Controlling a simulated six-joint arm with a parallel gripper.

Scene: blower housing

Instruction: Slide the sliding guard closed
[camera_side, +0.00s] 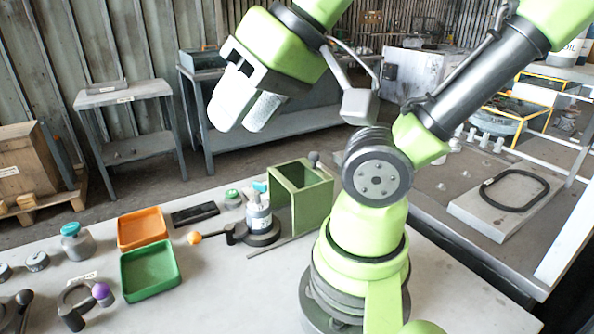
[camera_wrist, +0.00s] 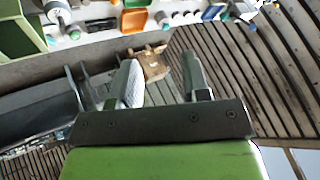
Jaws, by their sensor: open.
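The green box-shaped sliding guard (camera_side: 312,205) stands on the light table in the side view, open on its facing side, with a dark knob (camera_side: 313,157) at its top. A thin rail (camera_side: 275,247) lies along its foot. A grey cylindrical unit (camera_side: 258,217) on a dark round base stands just left of the guard, outside it as far as I can see. My gripper (camera_side: 245,108) is high above the table, up and left of the guard, open and empty. In the wrist view my gripper (camera_wrist: 163,82) shows its two fingers apart; the green guard (camera_wrist: 18,38) is at the upper left.
An orange-knobbed lever (camera_side: 195,238) sits left of the cylindrical unit. Orange (camera_side: 142,228) and green (camera_side: 150,270) trays, a dark flat block (camera_side: 195,214) and a purple-knobbed part (camera_side: 100,291) lie further left. The front middle of the table is clear. My arm stands close right of the guard.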

